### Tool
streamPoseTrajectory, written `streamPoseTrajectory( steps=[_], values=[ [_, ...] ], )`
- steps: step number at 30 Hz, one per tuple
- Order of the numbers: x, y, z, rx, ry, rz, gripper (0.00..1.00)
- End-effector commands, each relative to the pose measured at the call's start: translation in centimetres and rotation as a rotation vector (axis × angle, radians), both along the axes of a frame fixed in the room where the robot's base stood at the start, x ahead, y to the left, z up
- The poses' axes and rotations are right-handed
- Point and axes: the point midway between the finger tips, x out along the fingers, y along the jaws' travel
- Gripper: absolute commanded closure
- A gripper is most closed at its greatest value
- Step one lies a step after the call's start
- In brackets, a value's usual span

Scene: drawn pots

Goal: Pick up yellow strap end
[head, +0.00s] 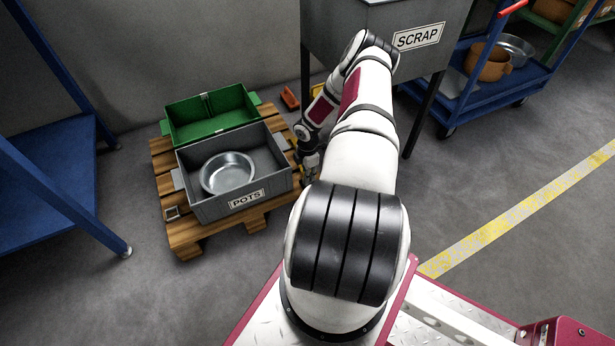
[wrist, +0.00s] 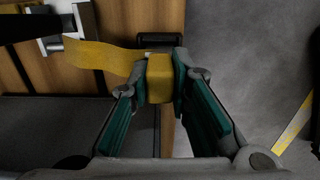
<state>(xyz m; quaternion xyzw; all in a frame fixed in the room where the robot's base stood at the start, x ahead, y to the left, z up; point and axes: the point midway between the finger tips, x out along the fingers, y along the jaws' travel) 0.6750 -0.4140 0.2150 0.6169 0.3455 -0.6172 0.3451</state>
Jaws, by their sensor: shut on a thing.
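In the wrist view my gripper (wrist: 160,80) is shut on the end of a yellow strap (wrist: 98,58), with one teal-padded finger on each side of it. The strap runs left from the fingers across wooden pallet boards. In the head view my gripper (head: 310,172) is low at the right edge of the pallet, beside the grey bin, and mostly hidden by my arm.
A grey bin (head: 247,200) marked POTS holds a metal pan (head: 228,174). It stands on a wooden pallet (head: 184,233) with a green crate (head: 208,128) behind. A SCRAP container (head: 395,30) stands behind my arm. A blue rack (head: 45,190) is at left, a blue cart (head: 487,85) at right.

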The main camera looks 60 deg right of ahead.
Motion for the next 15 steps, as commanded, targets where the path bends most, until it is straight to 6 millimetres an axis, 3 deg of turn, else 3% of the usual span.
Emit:
streamPoseTrajectory(
  steps=[5,12,15],
  values=[
    [0.1,-0.1,1.0,-0.003,-0.001,0.002,1.00],
    [0.1,-0.1,4.1,-0.003,-0.001,0.002,1.00],
    [-2.1,0.6,4.0,0.001,0.003,0.002,1.00]
  ],
)
